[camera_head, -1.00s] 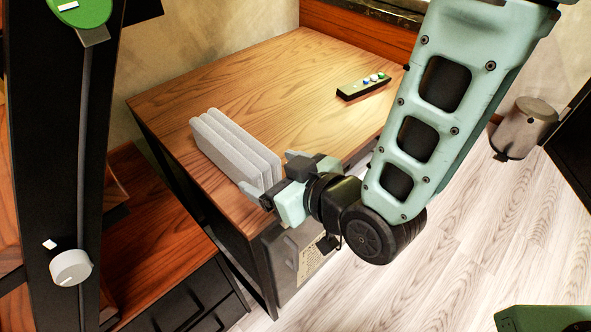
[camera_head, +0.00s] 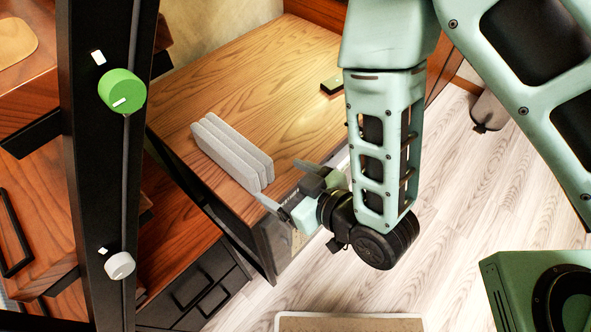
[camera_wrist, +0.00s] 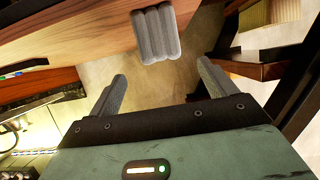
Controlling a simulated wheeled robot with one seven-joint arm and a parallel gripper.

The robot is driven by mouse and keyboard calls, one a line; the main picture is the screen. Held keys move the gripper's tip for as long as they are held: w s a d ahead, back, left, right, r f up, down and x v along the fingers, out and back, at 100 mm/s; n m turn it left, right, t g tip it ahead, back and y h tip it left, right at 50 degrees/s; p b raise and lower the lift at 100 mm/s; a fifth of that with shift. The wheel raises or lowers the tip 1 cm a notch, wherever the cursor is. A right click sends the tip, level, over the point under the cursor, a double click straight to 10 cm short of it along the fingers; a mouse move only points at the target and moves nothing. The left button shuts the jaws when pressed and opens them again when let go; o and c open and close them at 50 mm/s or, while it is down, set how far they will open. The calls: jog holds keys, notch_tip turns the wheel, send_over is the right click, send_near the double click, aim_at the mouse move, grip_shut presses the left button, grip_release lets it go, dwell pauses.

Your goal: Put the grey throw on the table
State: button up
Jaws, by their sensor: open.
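The grey throw (camera_head: 232,152) is a folded, ridged grey bundle standing on the wooden table (camera_head: 265,80), near its left front edge. In the wrist view the throw (camera_wrist: 156,34) is ahead of the fingers, at the table's edge (camera_wrist: 90,45). My gripper (camera_head: 285,183) is open and empty at the table's near edge, to the lower right of the throw and apart from it. In the wrist view my gripper's two fingers (camera_wrist: 162,85) are spread, with a gap between them and the throw.
A dark remote (camera_head: 332,86) lies at the table's far right, partly hidden by my arm. A wooden drawer unit (camera_head: 195,275) stands left of the table. A bin (camera_head: 488,112) is at the right. Pale floor (camera_head: 440,240) is open in front.

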jog(key=s+d+r+m+g+h, duration=0.1)
jog(key=s+d+r+g+h, duration=0.3)
jog(key=d+r, duration=0.4)
jog(key=s+d+r+m+g+h, duration=0.1)
jog(key=s+d+r+g+h, duration=0.3)
jog(key=d+r, duration=0.4)
jog(key=shift+d+r+g+h, duration=0.35)
jog(key=shift+d+g+h, duration=0.2)
jog(key=shift+h, duration=0.25)
